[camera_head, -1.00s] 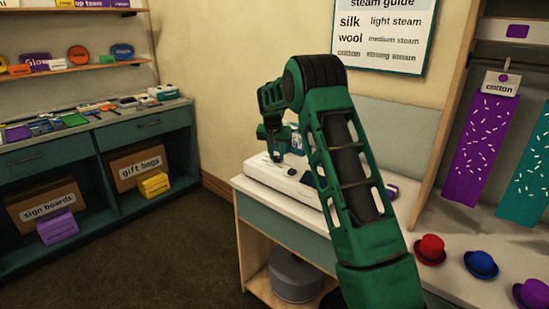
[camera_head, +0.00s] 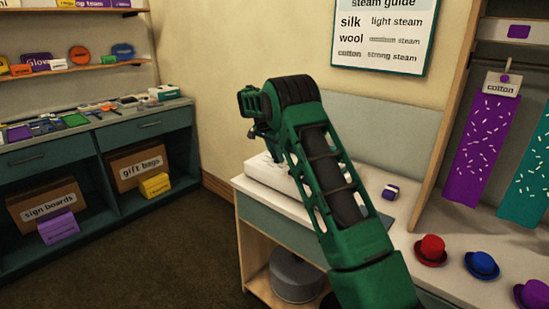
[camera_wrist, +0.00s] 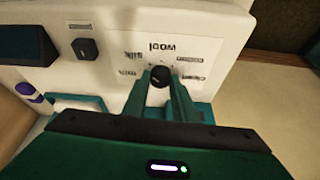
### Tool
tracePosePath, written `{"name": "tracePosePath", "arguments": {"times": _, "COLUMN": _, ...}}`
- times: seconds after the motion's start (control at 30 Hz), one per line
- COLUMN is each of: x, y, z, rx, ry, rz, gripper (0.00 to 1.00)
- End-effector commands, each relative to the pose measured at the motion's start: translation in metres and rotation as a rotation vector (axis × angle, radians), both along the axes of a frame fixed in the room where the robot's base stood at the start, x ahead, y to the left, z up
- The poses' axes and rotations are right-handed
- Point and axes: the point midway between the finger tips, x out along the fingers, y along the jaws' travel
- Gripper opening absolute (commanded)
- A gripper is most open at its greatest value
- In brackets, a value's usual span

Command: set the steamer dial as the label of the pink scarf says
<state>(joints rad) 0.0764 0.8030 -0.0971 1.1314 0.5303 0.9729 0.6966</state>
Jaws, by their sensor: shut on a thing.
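The white steamer (camera_head: 268,172) stands on the counter, partly hidden by my arm in the head view. The wrist view shows its panel (camera_wrist: 215,45) and black round dial (camera_wrist: 158,72). My gripper (camera_wrist: 160,80) is shut on the dial, a finger on each side. Words around the dial appear upside down: "wool" is legible, "silk" is faint, others are blurred. The dial's pointer cannot be made out. No pink scarf shows. A purple scarf (camera_head: 481,150) hangs with a tag (camera_head: 501,87) reading "cotton"; a teal scarf (camera_head: 530,165) is beside it.
The steam guide (camera_head: 383,35) lists silk light steam, wool, and cotton strong steam; wool's middle word is blurred. Red (camera_head: 431,250), blue (camera_head: 481,264) and purple (camera_head: 532,294) hats sit at the counter's right. A small purple-and-white object (camera_head: 390,192) lies behind my arm.

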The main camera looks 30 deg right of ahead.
Motion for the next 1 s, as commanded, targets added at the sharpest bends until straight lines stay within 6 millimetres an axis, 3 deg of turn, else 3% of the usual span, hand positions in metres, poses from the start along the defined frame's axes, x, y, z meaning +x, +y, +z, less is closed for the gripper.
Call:
{"name": "tracePosePath", "arguments": {"times": 0.33, "x": 0.002, "y": 0.001, "z": 0.001, "rx": -0.001, "ry": -0.004, "rz": 0.002, "gripper": 0.03}}
{"name": "tracePosePath", "arguments": {"times": 0.37, "x": 0.002, "y": 0.001, "z": 0.001, "rx": -0.001, "ry": -0.004, "rz": 0.002, "gripper": 0.3}}
{"name": "tracePosePath", "arguments": {"times": 0.4, "x": 0.002, "y": 0.001, "z": 0.001, "rx": -0.001, "ry": -0.004, "rz": 0.002, "gripper": 0.39}}
{"name": "tracePosePath", "arguments": {"times": 0.43, "x": 0.002, "y": 0.001, "z": 0.001, "rx": -0.001, "ry": -0.004, "rz": 0.002, "gripper": 0.43}}
{"name": "tracePosePath", "arguments": {"times": 0.77, "x": 0.001, "y": 0.001, "z": 0.003, "rx": 0.0, "ry": -0.002, "rz": 0.001, "gripper": 0.43}}
{"name": "tracePosePath", "arguments": {"times": 1.0, "x": -0.002, "y": 0.013, "z": 0.031, "rx": -0.001, "ry": -0.003, "rz": 0.002, "gripper": 0.43}}
